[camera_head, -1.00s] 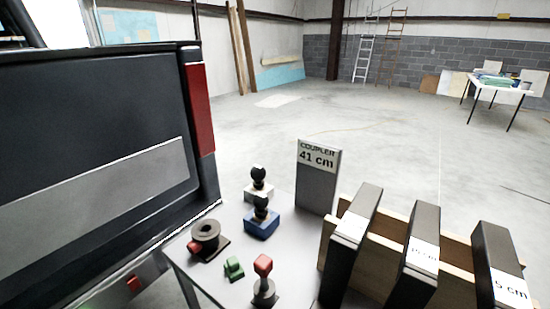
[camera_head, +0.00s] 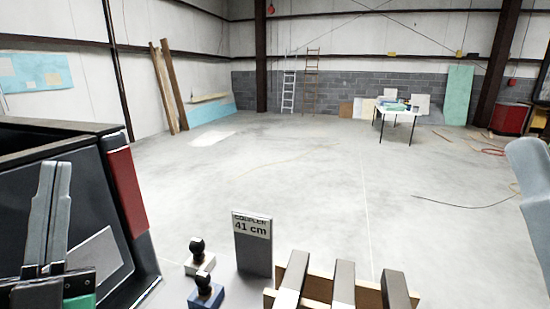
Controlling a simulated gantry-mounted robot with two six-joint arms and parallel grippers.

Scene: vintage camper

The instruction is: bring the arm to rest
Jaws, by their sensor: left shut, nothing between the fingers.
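My left gripper (camera_head: 47,222) is at the lower left of the head view. Its two grey fingers point up and stand close together, shut, with nothing between them. It appears in front of the dark vehicle body (camera_head: 125,265) with the red lamp. A grey-white arm link of mine shows at the right edge. My right gripper is not in view.
A small table at bottom centre holds a grey block labelled "COUPLER 41 cm" (camera_head: 253,246), a white-based ball hitch (camera_head: 196,256) and a blue-based one (camera_head: 205,292). Dark blocks (camera_head: 343,284) stand in a wooden rack to their right. Open concrete floor (camera_head: 300,180) lies beyond.

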